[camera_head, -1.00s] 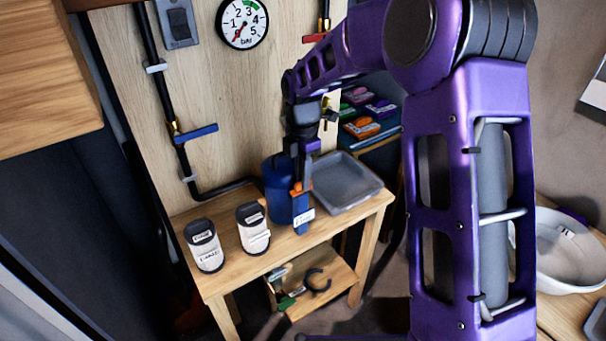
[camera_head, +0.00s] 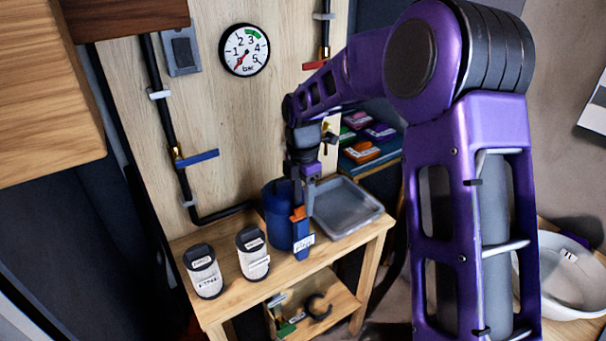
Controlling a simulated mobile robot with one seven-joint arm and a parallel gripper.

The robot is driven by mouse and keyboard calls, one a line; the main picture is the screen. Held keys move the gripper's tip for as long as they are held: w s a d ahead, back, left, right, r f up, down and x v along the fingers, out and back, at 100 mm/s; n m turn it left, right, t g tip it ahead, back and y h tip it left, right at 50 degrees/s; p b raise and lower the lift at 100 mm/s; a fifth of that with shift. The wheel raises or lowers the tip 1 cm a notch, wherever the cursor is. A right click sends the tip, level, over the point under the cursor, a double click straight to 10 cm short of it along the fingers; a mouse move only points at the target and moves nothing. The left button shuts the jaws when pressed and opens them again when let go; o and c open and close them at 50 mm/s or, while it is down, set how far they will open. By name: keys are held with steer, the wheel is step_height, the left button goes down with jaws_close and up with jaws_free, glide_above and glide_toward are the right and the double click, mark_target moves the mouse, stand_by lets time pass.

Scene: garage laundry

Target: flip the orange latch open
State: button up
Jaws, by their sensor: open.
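The orange latch (camera_head: 298,213) is a small piece at the upper end of a blue upright clasp (camera_head: 304,250) with a white label, on the front of a dark blue canister (camera_head: 276,213). The canister stands on the wooden bench. My gripper (camera_head: 304,200) points down at the canister's right side, with its fingertips right at the latch. It is open. The picture is too small to tell whether a finger touches the latch, and the arm partly hides the canister's top.
A grey tray (camera_head: 348,208) lies just right of the canister. Two white, dark-lidded jars (camera_head: 203,271) (camera_head: 252,253) stand to its left. A pipe with a blue-handled valve (camera_head: 197,159) and a gauge (camera_head: 243,50) are on the panel behind. A lower shelf (camera_head: 335,300) holds small items.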

mark_target(303, 206)
step_height(303, 206, up, 17)
steer(key=p, duration=0.1)
steer(key=shift+f, duration=0.15)
